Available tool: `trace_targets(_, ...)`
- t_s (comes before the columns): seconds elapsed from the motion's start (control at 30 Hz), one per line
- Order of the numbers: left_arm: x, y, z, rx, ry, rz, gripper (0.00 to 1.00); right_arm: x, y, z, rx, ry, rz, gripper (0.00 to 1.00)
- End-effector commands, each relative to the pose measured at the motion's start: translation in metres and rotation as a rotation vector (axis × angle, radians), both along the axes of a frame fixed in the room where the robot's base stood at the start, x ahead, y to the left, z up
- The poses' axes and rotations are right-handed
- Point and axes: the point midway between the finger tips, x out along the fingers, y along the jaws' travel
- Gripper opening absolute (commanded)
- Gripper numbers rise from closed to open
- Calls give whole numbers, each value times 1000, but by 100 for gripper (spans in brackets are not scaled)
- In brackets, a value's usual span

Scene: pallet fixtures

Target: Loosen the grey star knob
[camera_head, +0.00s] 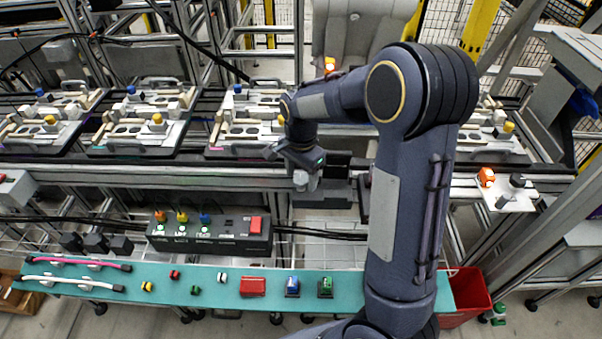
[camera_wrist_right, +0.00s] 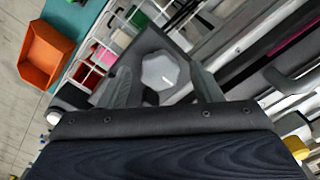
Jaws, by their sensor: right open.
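The grey star knob (camera_wrist_right: 162,70) shows in the right wrist view as a pale, many-sided cap with a small white mark. It sits on a dark plate (camera_wrist_right: 150,42). My right gripper (camera_head: 305,178) is open, with one finger on each side of the knob. Whether the fingers touch it I cannot tell. My left gripper is not in view.
Behind stands a conveyor with several pallet fixtures (camera_head: 135,125). A control box (camera_head: 210,232) with coloured buttons is left of my gripper. Below runs a teal shelf (camera_head: 220,295) with small parts. A red bin (camera_head: 466,292) stands at right, and an orange button plate (camera_head: 487,178) above it.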

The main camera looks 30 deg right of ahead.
Motion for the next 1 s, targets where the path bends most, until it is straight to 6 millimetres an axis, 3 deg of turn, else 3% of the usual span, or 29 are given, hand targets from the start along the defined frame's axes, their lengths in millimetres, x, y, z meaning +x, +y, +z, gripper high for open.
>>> trace_targets(0.2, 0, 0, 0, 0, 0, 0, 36, 0, 0, 0, 0, 0, 1, 56)
trace_targets(0.53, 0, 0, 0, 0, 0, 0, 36, 0, 0, 0, 0, 0, 1, 14)
trace_targets(1.0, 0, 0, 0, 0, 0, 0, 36, 0, 0, 0, 0, -1, 138, 14)
